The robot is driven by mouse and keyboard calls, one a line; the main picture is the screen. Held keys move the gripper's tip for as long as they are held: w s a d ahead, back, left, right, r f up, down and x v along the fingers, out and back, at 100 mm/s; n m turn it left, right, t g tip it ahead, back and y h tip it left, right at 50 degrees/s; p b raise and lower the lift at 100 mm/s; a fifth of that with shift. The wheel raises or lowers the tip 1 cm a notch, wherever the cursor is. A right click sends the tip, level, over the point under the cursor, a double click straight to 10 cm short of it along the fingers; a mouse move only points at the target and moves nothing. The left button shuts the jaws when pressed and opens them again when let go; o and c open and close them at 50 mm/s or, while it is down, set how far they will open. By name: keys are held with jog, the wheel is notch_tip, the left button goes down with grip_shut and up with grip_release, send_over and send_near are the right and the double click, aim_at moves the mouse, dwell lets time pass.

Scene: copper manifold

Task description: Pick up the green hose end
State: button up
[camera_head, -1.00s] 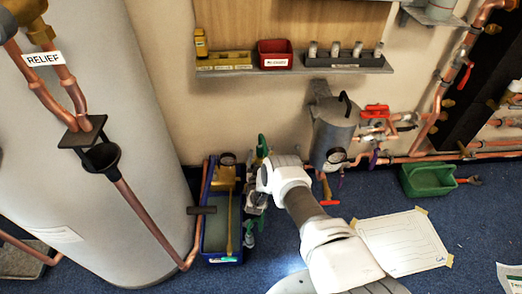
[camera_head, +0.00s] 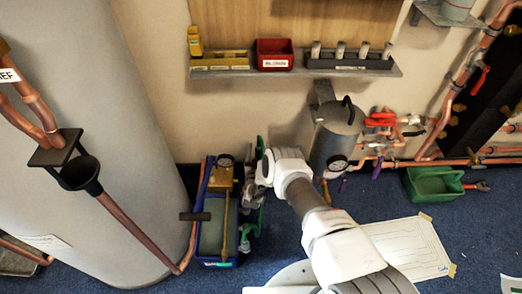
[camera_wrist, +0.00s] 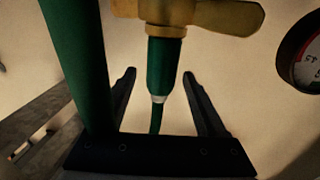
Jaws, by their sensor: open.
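The green hose end (camera_wrist: 162,65) hangs below a brass fitting (camera_wrist: 185,16) in the wrist view, with a pale band at its lower tip and a thinner green length below. My gripper (camera_wrist: 159,76) is open, and its two dark fingers appear on either side of the hose end, apart from it. I cannot tell the depth between them. A thicker green hose (camera_wrist: 75,60) runs down close to the left finger. In the head view, green parts (camera_head: 260,148) show beside my white wrist, and my gripper is hard to make out there.
A round gauge (camera_wrist: 306,52) is at the right in the wrist view. In the head view, a blue bin (camera_head: 217,262) stands left of my arm, a grey canister (camera_head: 333,140) stands right, and a shelf (camera_head: 330,72) hangs above. A green crate (camera_head: 433,184) sits on the floor.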

jog(key=shift+w, duration=0.15)
jog(key=shift+c, duration=0.2)
grip_shut()
jog(key=shift+r, duration=0.15)
jog(key=shift+r+p, duration=0.5)
jog(key=shift+r, duration=0.15)
jog(key=r+p, duration=0.2)
jog(key=r, duration=0.1)
jog(key=shift+s+d+r, duration=0.2)
jog(key=shift+d+r, duration=0.1)
jog(key=shift+d, duration=0.1)
jog(key=s+d+r+p, duration=0.5)
jog(key=d, duration=0.4)
jog(key=shift+d+r, duration=0.3)
jog(key=shift+r, duration=0.1)
